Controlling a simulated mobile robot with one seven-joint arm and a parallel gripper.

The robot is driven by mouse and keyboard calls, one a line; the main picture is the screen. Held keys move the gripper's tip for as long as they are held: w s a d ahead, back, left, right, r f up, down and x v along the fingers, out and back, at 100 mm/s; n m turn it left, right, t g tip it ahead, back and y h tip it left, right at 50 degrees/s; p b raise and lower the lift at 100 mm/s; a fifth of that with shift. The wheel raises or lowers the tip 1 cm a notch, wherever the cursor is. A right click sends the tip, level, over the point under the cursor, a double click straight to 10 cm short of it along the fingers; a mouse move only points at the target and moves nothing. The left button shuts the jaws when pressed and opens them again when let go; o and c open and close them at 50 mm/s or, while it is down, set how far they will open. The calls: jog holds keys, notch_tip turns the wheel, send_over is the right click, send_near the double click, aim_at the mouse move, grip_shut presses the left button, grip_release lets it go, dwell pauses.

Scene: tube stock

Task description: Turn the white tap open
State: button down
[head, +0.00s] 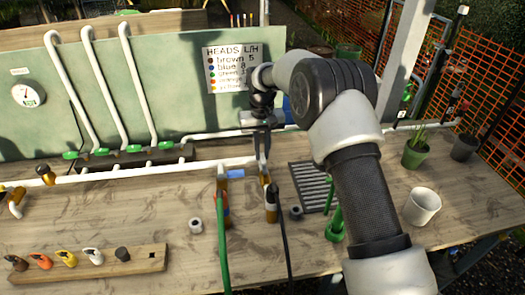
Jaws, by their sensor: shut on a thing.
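My gripper (263,156) reaches down over the white pipe at the middle of the bench. Its fingers are shut on the top of a tap with a brass body (270,208), from which a black hose hangs. What shows of the tap's top is small and partly hidden by the fingers, so I cannot make out its handle's angle.
A wooden rack (140,265) with several coloured heads lies front left. A green board (180,85) with a colour list (231,68) rises behind.

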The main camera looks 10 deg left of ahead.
aim_at(262, 155)
jog(key=shift+r, duration=0.1)
jog(key=c, duration=1.7)
grip_release()
notch_tip(262, 155, up, 17)
jog(key=shift+r+p, duration=0.2)
jog(key=shift+p, duration=0.1)
